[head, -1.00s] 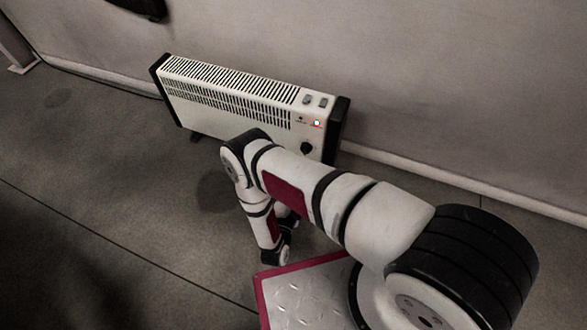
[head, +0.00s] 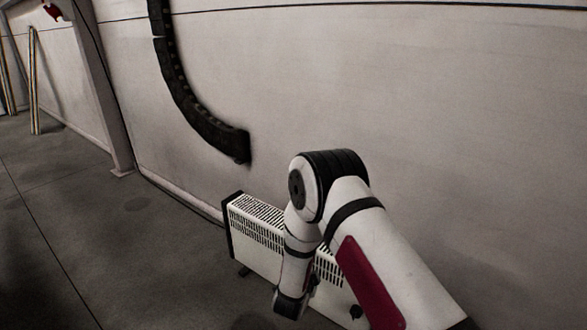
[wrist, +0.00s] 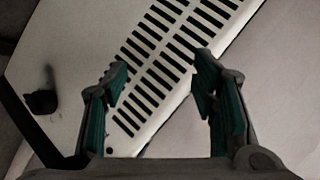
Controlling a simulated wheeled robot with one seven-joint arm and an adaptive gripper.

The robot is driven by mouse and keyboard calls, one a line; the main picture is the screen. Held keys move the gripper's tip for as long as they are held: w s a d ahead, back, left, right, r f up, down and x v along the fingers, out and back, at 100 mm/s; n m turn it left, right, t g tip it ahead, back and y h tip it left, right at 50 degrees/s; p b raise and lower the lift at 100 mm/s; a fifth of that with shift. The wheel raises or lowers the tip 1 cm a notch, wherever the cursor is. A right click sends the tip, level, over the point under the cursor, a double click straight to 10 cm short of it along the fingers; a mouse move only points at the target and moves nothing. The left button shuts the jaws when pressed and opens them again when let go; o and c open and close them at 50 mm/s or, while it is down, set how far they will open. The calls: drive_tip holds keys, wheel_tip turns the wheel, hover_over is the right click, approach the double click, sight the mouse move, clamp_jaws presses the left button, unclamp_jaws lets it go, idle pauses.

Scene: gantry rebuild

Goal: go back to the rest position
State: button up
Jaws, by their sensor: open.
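My gripper (wrist: 160,75) is open in the wrist view, its two teal-padded fingers apart with nothing between them. Beyond them is a white panel heater (wrist: 70,50) with rows of dark slots and a dark knob (wrist: 40,102). I cannot tell the distance from the fingertips to the heater. In the head view the heater (head: 255,247) stands on the floor by the wall, partly hidden behind my arm. My gripper cannot be made out in the head view.
A black cable chain (head: 190,100) hangs on the pale wall (head: 440,120) above the heater. A grey post (head: 100,90) stands at the left. The floor (head: 130,260) left of the heater is clear.

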wheel_tip(320, 180, up, 11)
drive_tip(key=w+a+n+g+y, duration=0.1)
drive_tip(key=w+a+n+y, duration=0.1)
drive_tip(key=y, duration=0.1)
drive_tip(key=s+d+r+n+g+y, duration=0.1)
drive_tip(key=s+d+r+n+g, duration=0.15)
drive_tip(key=s+r, duration=0.55)
drive_tip(key=s+d+r+n+g+y, duration=0.15)
drive_tip(key=s+r+n, duration=0.25)
drive_tip(key=r, duration=0.8)
drive_tip(key=s+d+r+n+g+h, duration=0.1)
drive_tip(key=s+d+r+n+g, duration=0.2)
drive_tip(key=s, duration=1)
drive_tip(key=s+d+r+n+g+p, duration=0.1)
drive_tip(key=s+d+r, duration=0.3)
drive_tip(key=s, duration=0.9)
drive_tip(key=s+d+r+n+g+h, duration=0.1)
drive_tip(key=s+d+r+n+g, duration=0.3)
drive_tip(key=s, duration=0.9)
wheel_tip(320, 180, up, 38)
drive_tip(key=d+m+t+p, duration=0.1)
drive_tip(key=t+p, duration=0.5)
drive_tip(key=p, duration=3.1)
drive_tip(key=shift+f+p, duration=0.15)
drive_tip(key=shift+p, duration=0.25)
drive_tip(key=shift+w+d, duration=0.1)
drive_tip(key=shift+w, duration=0.05)
